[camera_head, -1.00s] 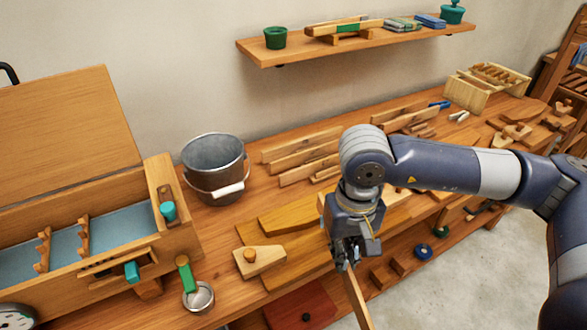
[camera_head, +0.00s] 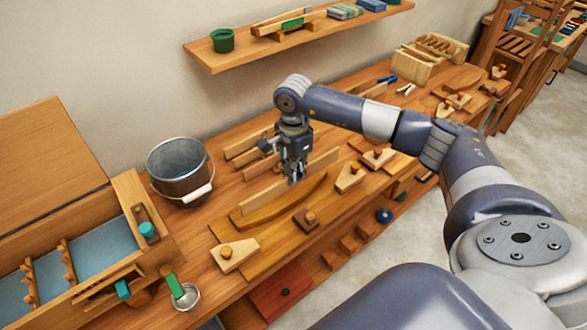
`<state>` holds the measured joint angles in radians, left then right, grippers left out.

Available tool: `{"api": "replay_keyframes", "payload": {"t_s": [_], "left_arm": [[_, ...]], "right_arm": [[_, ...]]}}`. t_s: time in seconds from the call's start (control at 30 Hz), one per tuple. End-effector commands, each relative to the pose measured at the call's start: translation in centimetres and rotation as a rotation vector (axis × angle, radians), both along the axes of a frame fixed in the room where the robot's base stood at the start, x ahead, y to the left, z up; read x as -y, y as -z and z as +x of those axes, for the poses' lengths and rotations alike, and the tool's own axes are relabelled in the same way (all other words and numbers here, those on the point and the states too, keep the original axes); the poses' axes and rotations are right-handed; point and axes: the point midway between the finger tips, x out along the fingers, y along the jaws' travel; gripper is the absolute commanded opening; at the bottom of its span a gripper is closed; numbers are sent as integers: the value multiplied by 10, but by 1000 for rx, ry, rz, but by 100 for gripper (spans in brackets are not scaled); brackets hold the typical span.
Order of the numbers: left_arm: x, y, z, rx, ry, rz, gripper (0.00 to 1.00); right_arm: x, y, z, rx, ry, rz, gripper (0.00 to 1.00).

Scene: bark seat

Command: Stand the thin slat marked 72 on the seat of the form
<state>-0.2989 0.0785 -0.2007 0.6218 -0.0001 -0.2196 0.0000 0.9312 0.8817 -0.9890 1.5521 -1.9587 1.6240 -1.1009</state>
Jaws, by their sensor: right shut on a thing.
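My right gripper (camera_head: 292,180) is shut on a long thin pale slat (camera_head: 262,194). The slat runs lengthwise from lower left to upper right and appears to stand on edge. It is over or at the back of the form (camera_head: 265,214), a long brown wooden piece with a curved edge on the bench. I cannot tell whether the slat touches the form. The gripper hides the slat's middle, and no number can be read on it. My left gripper is not in view.
A metal bucket (camera_head: 180,174) stands left of the form. More slats (camera_head: 245,144) stand behind my right gripper. Knobbed wooden blocks (camera_head: 234,254) lie in front and to the right. An open wooden chest (camera_head: 133,213) is at left, and a shelf (camera_head: 235,54) hangs above.

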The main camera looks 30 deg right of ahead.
Motion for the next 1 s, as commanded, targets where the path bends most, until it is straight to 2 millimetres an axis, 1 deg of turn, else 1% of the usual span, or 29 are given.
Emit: {"api": "replay_keyframes", "payload": {"t_s": [0.03, 0.17, 0.8, 0.93, 1.0], "left_arm": [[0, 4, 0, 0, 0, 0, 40], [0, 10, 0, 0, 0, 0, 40], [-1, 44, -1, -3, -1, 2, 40], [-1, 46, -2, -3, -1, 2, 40], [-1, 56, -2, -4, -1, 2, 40]], "right_arm": [[0, 5, 0, -1, -1, 0, 0], [0, 16, 0, -2, -2, 0, 0], [0, 80, 0, -1, -4, 0, 0], [0, 91, -1, -1, -4, 0, 0], [0, 102, 0, 0, -4, 0, 0]]}}
